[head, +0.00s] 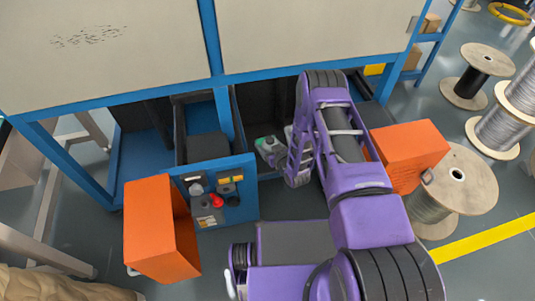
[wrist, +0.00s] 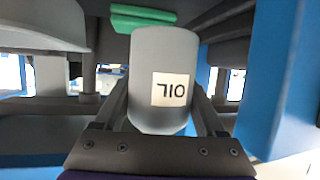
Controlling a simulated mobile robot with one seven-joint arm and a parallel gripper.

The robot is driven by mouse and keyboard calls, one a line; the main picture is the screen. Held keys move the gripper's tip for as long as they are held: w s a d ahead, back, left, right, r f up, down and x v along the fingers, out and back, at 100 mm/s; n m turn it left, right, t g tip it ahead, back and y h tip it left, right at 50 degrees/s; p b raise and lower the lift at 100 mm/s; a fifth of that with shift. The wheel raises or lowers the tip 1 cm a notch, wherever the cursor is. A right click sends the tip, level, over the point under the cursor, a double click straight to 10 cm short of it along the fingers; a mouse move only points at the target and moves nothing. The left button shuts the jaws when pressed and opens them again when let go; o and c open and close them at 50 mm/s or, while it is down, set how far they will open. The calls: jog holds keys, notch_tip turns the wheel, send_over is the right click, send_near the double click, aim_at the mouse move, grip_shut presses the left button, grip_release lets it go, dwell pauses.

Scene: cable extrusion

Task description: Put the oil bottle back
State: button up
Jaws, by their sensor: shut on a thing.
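The oil bottle (wrist: 162,55) is a grey cylinder with a pale label (wrist: 170,90) that shows upside down in the wrist view. A green part, probably its cap (wrist: 150,18), is at the top of that view. In the head view the bottle (head: 267,146) is small, at the front of a dark opening under the blue-framed machine. My gripper (head: 284,152) is shut on the bottle, with one finger on each side. The fingertips are partly hidden behind the bottle in the wrist view, and the arm hides part of the opening in the head view.
Blue posts (head: 222,112) and a control panel (head: 222,192) with a red button stand left of the bottle. Orange boxes (head: 160,225) (head: 412,150) flank the opening. Cable spools (head: 458,188) stand at the right. A blue post (wrist: 275,90) is close at right in the wrist view.

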jog(key=shift+w+f+b, duration=0.1)
jog(key=shift+f+b, duration=0.35)
jog(key=shift+f, duration=1.8)
jog(key=shift+f, duration=0.15)
jog(key=o, duration=1.5)
jog(key=shift+r, duration=0.2)
jog(key=p+v, duration=0.2)
jog(key=v, duration=1)
jog(key=shift+f, duration=0.1)
